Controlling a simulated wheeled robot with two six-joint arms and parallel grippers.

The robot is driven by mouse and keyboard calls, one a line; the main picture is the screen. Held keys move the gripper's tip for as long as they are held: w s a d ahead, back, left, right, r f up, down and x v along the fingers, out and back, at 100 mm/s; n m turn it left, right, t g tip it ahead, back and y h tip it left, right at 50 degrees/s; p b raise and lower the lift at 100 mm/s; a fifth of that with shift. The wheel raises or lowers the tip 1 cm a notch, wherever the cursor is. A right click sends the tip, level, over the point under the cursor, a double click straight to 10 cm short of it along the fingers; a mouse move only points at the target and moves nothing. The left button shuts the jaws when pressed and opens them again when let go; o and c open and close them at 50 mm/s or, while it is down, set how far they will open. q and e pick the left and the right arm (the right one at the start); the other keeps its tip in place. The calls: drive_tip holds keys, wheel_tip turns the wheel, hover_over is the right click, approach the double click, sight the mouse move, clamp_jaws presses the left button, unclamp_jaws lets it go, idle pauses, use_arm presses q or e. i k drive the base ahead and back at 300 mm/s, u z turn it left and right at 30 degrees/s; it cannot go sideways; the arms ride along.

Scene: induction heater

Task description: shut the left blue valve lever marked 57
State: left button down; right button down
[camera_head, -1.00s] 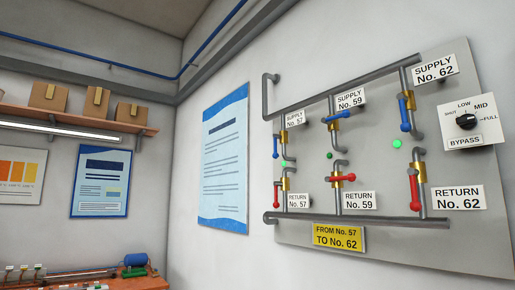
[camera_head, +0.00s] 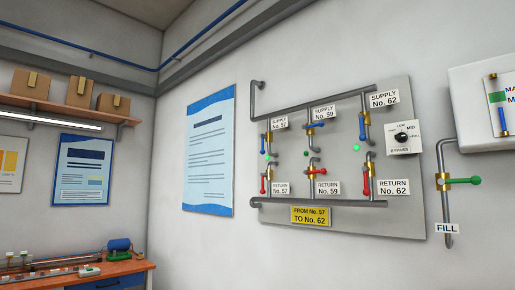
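The blue valve lever marked 57 (camera_head: 262,144) is at the left of the grey wall panel, under the label Supply No. 57 (camera_head: 279,123). It hangs down, roughly in line with its vertical pipe, beside a brass valve body (camera_head: 269,137). A small green light (camera_head: 264,153) shows just below it. A red lever (camera_head: 263,186) for Return No. 57 sits lower on the same column. Neither of my grippers is in the picture.
The panel's other columns carry blue levers for 59 (camera_head: 314,125) and 62 (camera_head: 362,128). A bypass dial (camera_head: 401,138) is at the panel's right. A green fill lever (camera_head: 463,180) sticks out farther right. A workbench (camera_head: 110,279) stands at lower left.

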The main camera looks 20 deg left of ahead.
sight(262, 151)
drive_tip(key=u, duration=0.4)
drive_tip(key=i, duration=0.4)
drive_tip(key=u, duration=0.55)
drive_tip(key=i, duration=1.4)
drive_tip(key=z, duration=0.65)
